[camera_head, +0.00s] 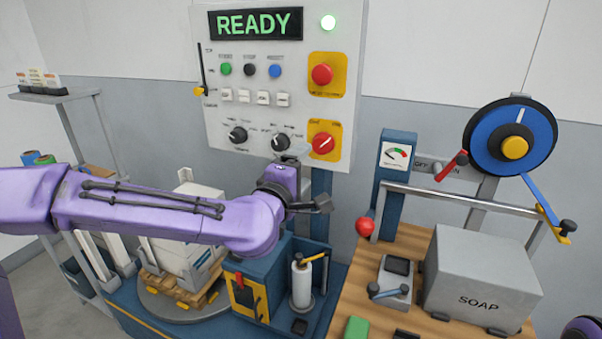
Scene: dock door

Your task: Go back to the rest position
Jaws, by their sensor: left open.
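My left arm (150,212) is purple and reaches across the middle of the view from the left edge. My left gripper (308,178) is open and empty. It is in front of the lower edge of the control panel (215,135), just below the right black knob (281,142). I cannot tell whether a fingertip touches the panel. My right gripper is not in view.
Below my arm, a wrapped load (180,258) stands on a wooden pallet on a turntable. A blue bench with a white bottle (302,284) is close by. At right are a SOAP box (483,280), a rail, a gauge post (394,180) and a blue wheel (482,140).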

